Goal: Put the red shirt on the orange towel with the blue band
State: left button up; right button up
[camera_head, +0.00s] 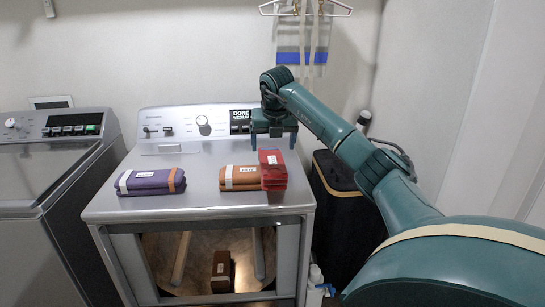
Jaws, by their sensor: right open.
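The folded red shirt (274,174) is on top of the silver washer-like machine, near its right side. It has a small white label. The folded orange towel (240,185) lies directly to its left with a white label; a blue band on it is not clear to me. The shirt covers the towel's right end in this view, and I cannot tell whether it overlaps or only stands beside it. My right gripper (274,143) is open, pointing down just above and behind the shirt, apart from it as far as I can see. My left gripper is not in view.
A folded purple item (150,182) with an orange band lies left on the same machine top (203,208). A brown item (221,268) is inside the open front below. A second machine (45,175) stands left; a dark bin (343,210) stands right.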

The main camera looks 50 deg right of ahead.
jog(key=w+a+f+n+t+y, duration=0.1)
jog(key=a+f+n+y, duration=0.3)
jog(key=a, duration=0.9)
jog(key=w+a+f+n+y, duration=0.1)
jog(key=a+f+y, duration=0.5)
jog(key=a, duration=0.7)
jog(key=s+a+f+m+t+y, duration=0.2)
jog(key=s+a+y, duration=0.2)
jog(key=a, duration=0.5)
jog(key=s+a+f+m+t+y, duration=0.1)
jog(key=s+a+m+y, duration=0.15)
jog(key=a+y, duration=0.4)
jog(key=s+d+f+m+t+h, duration=0.1)
jog(key=s+f+m+t+h, duration=0.2)
jog(key=s+f+m+h, duration=1.1)
jog(key=s+f+m, duration=0.4)
jog(key=s+m, duration=0.2)
jog(key=m, duration=0.5)
jog(key=shift+s+f, duration=0.25)
jog(key=shift+f, duration=0.1)
